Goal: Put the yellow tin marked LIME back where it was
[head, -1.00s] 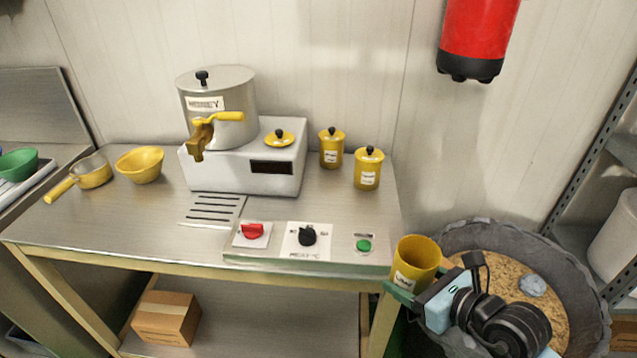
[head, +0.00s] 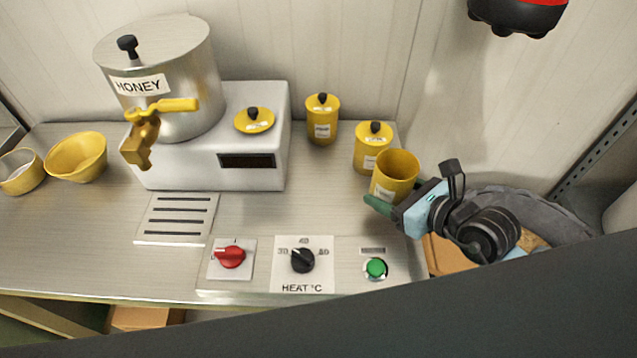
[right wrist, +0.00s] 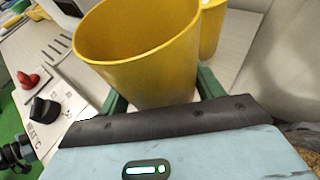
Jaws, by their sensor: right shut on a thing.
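My right gripper (head: 396,196) is shut on a yellow tin (head: 397,168) without a lid. The tin is upright and open at the top, at the right edge of the steel table; its label is too small to read. In the right wrist view the tin (right wrist: 140,50) stands between the green fingers and looks empty as far as I see. A loose yellow lid (head: 254,121) with a black knob lies on the white heater box. Two lidded yellow tins stand behind: one near the wall (head: 322,122), one (head: 373,147) just behind the held tin. My left gripper is out of view.
The HONEY kettle (head: 165,80) with its yellow tap stands on the white box (head: 265,175). A red switch (head: 230,256), a black heat dial (head: 302,260) and a green button (head: 375,268) sit at the front. Bare steel (head: 310,205) lies left of the held tin.

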